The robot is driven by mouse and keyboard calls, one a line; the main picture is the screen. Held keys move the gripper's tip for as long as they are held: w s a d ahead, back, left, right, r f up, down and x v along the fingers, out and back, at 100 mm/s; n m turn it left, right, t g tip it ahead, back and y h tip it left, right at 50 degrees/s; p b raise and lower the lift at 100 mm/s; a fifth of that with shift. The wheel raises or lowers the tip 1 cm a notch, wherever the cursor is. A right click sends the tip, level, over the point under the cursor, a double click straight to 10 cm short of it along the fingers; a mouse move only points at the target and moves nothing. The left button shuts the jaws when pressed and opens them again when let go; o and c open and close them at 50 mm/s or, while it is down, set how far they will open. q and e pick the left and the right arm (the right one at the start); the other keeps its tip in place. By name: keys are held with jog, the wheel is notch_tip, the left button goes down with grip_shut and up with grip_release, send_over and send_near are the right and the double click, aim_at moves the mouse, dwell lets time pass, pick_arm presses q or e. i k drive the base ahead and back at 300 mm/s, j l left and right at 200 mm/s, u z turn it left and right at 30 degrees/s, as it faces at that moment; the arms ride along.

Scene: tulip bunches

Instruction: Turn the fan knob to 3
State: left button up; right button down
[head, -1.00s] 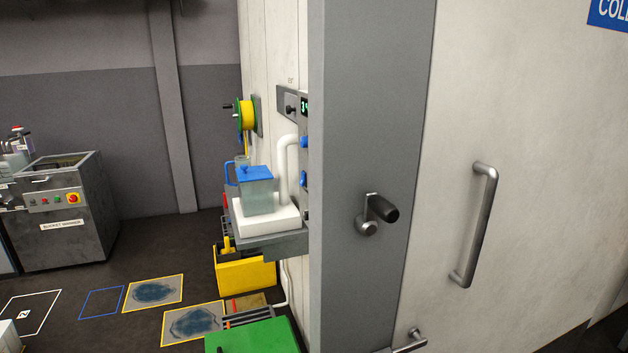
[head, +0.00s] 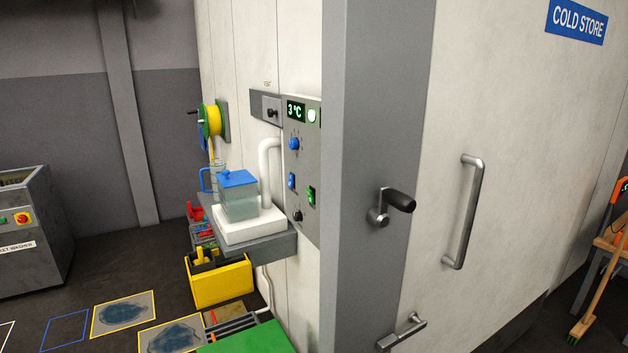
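A grey control panel (head: 302,150) is on the white wall, left of the cold store door frame. It has a green display (head: 296,110) reading 3 °C and a lit round green lamp (head: 312,116). Below are a blue knob (head: 294,144), a blue switch (head: 291,181), a green switch (head: 311,196) and a black knob (head: 297,215). A small box with another black knob (head: 272,112) is just left of the panel. I cannot tell which is the fan knob; the markings are too small to read. Neither gripper is in view.
A shelf (head: 262,247) juts from the wall, bearing a blue-lidded clear container (head: 239,196). The cold store door (head: 500,180) with its long handle (head: 468,212) and a black-gripped lever (head: 396,202) is at right. A yellow crate (head: 221,282) and green box (head: 248,338) stand below.

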aim_at(296, 215)
jog(key=k+j+z, duration=0.2)
jog(key=j, duration=0.3)
jog(key=j+z, duration=0.2)
jog(key=j, duration=0.35)
jog(key=j+z, duration=0.3)
jog(key=k+j+z, duration=0.1)
jog(key=j+z, duration=0.2)
jog(key=j, duration=0.2)
jog(key=j+z, duration=0.35)
jog(key=i+j+z, duration=0.1)
jog(key=j+z, duration=0.25)
jog(key=j, duration=0.15)
jog(key=i+j+z, duration=0.5)
jog(key=j, duration=0.25)
